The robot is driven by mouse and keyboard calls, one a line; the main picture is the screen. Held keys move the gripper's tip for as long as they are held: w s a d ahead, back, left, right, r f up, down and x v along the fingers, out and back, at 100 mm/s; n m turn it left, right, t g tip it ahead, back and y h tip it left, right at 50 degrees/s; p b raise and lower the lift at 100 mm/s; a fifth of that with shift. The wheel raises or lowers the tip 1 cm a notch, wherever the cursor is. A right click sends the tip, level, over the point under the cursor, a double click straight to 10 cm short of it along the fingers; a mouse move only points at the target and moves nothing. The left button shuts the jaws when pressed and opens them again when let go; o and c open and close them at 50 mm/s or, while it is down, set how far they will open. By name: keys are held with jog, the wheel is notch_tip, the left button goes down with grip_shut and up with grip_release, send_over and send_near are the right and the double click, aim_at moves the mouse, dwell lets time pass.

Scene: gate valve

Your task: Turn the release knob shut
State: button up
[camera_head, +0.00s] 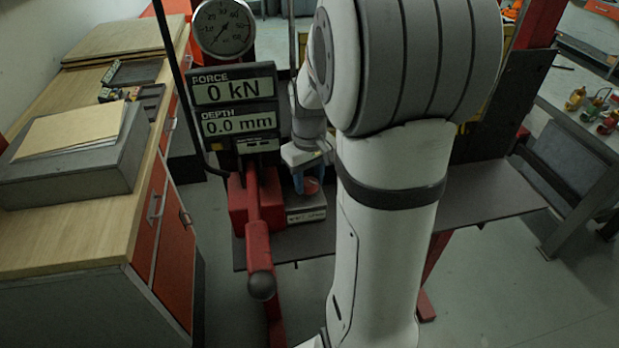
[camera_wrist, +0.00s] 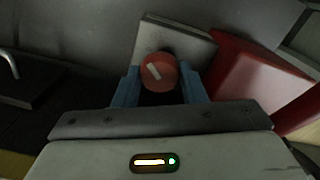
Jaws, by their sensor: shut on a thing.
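The release knob (camera_wrist: 158,72) is a round red knob with a pale bar mark on its face. In the wrist view it sits between the two blue fingers of my gripper (camera_wrist: 159,88). The fingers touch or nearly touch its sides, and the gripper is shut on it. The pale mark runs at a slant. My arm hides part of the area to the right.
A red pump lever (camera_head: 259,240) with a dark ball end stands just left of the knob. The display (camera_head: 235,105) reads 0 kN and 0.0 mm, with a round gauge (camera_head: 222,28) above. A grey block (camera_head: 306,207) lies under the knob. A wooden-topped cabinet (camera_head: 80,225) stands left.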

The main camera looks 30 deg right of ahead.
aim_at(310, 181)
jog(key=m+b, duration=0.1)
jog(key=m, duration=0.3)
jog(key=shift+m, duration=0.4)
jog(key=m+b, duration=0.1)
jog(key=m, duration=0.3)
jog(key=shift+m, duration=0.4)
jog(key=o, duration=1)
notch_tip(310, 181, up, 8)
jog(key=shift+f+b, duration=0.1)
jog(key=shift+b, duration=0.3)
